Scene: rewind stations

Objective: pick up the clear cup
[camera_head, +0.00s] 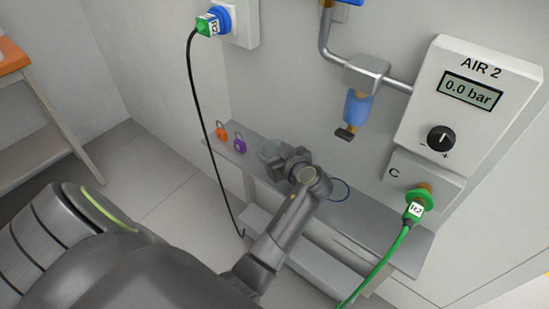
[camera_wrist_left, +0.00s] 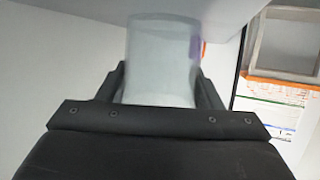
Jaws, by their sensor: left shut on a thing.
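The clear cup (camera_wrist_left: 160,62) stands out in the left wrist view between the two fingers of my left gripper (camera_wrist_left: 160,92). It looks pale, greyish and see-through. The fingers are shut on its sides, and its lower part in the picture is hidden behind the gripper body. In the head view my left gripper (camera_head: 284,162) is over the narrow grey shelf at the wall, and the cup (camera_head: 270,149) shows only as a small greyish patch at its far side. I cannot tell whether the cup touches the shelf. My right gripper is not in view.
An orange padlock (camera_head: 221,133) and a purple padlock (camera_head: 239,144) stand on the shelf (camera_head: 400,250) left of the gripper. A blue ring lies to its right. A black cable (camera_head: 206,125) and a green hose (camera_head: 382,262) hang nearby. A blue filter bowl (camera_head: 357,108) is above.

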